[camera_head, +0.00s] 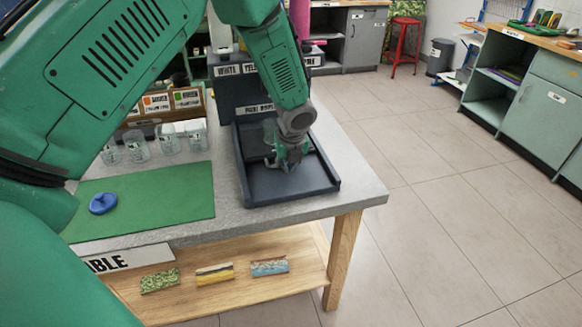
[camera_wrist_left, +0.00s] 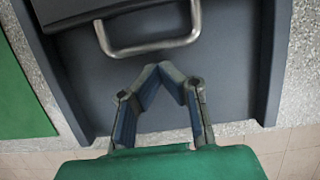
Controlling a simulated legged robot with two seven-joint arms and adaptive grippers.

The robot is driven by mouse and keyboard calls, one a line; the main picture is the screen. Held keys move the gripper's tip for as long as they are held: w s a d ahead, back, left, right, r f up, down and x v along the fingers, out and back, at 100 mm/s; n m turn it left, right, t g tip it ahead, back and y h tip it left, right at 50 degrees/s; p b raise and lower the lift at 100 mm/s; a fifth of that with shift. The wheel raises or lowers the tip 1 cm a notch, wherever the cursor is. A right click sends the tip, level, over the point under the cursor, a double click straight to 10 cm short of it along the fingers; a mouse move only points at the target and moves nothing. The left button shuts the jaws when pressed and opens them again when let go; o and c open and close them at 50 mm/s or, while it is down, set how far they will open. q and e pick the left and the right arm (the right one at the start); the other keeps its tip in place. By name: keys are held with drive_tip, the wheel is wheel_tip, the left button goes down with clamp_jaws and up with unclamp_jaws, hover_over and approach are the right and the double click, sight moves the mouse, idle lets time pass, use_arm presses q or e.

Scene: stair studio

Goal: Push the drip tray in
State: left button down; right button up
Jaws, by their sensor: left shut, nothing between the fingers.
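A dark blue-grey base with raised side walls (camera_head: 333,183) stands at the front right of the table. The wrist view shows its bare floor (camera_wrist_left: 225,75) in front of a darker tray-like part (camera_wrist_left: 75,8), which I take to be the drip tray. A bent metal handle (camera_wrist_left: 150,48) sticks out from that part's front. My left gripper (camera_head: 292,164) is low over the base. In the wrist view its fingertips (camera_wrist_left: 172,68) meet just in front of the handle, with nothing between them. Contact cannot be told. My right gripper is not in view.
Clear glasses (camera_head: 138,147) stand left of the base. A blue round object (camera_head: 103,203) lies on a green mat (camera_head: 175,190). A dark labelled unit (camera_head: 232,95) rises behind the base. Several patterned blocks lie on the lower shelf (camera_head: 300,265). Floor to the right is free.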

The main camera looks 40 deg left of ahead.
use_arm(q)
drive_tip(key=shift+w+a+f, duration=0.1)
drive_tip(key=shift+a, duration=0.3)
drive_tip(key=shift+a+f, duration=0.15)
drive_tip(key=shift+a, duration=0.3)
drive_tip(key=shift+w+a+r+p, duration=0.25)
drive_tip(key=shift+w+a+p, duration=0.25)
drive_tip(key=shift+w+p, duration=0.35)
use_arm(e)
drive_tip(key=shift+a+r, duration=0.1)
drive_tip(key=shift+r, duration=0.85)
use_arm(q)
drive_tip(key=shift+a+r, duration=0.1)
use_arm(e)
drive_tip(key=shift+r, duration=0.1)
